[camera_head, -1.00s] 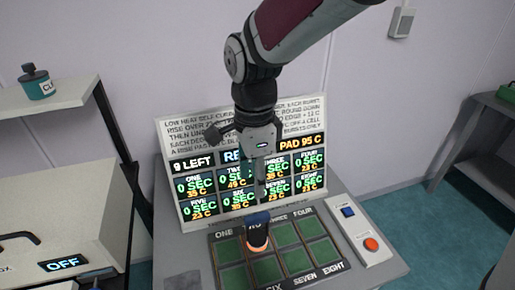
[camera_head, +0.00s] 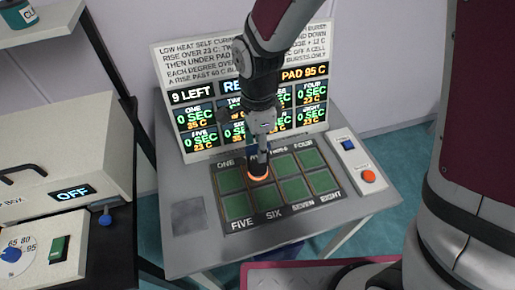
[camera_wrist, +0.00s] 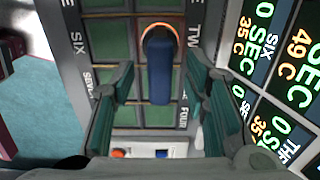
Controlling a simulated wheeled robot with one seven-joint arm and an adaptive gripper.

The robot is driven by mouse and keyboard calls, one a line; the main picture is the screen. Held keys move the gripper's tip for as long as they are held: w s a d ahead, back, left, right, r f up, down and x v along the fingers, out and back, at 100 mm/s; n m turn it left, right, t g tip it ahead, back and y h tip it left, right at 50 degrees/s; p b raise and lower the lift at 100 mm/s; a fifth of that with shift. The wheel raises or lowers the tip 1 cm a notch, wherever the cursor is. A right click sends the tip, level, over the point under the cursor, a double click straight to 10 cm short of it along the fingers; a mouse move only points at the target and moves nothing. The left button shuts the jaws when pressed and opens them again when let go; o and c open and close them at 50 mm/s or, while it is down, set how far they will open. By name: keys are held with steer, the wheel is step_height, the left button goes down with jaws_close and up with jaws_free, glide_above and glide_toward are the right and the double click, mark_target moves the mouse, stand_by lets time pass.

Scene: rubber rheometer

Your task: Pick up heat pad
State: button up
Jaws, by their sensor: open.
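The heat pad has a dark blue upright handle and a glowing orange base (camera_head: 258,174). It stands in the upper row of the green cell plate (camera_head: 235,207), at about cell two. In the wrist view the blue handle (camera_wrist: 160,80) lies between the two fingers of my gripper (camera_wrist: 159,88), with gaps on both sides. My gripper (camera_head: 262,148) is open, pointing down right above the pad. In the head view the gripper partly hides the handle.
A display board (camera_head: 245,60) with lit readouts stands close behind the plate. A control box (camera_head: 357,163) with a blue switch and a red-orange button is to the right. A machine reading OFF (camera_head: 70,192) stands at the left. A bare square (camera_head: 189,214) lies left of the plate.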

steer(key=shift+f, duration=0.5)
jaws_close()
steer(key=shift+r, duration=0.15)
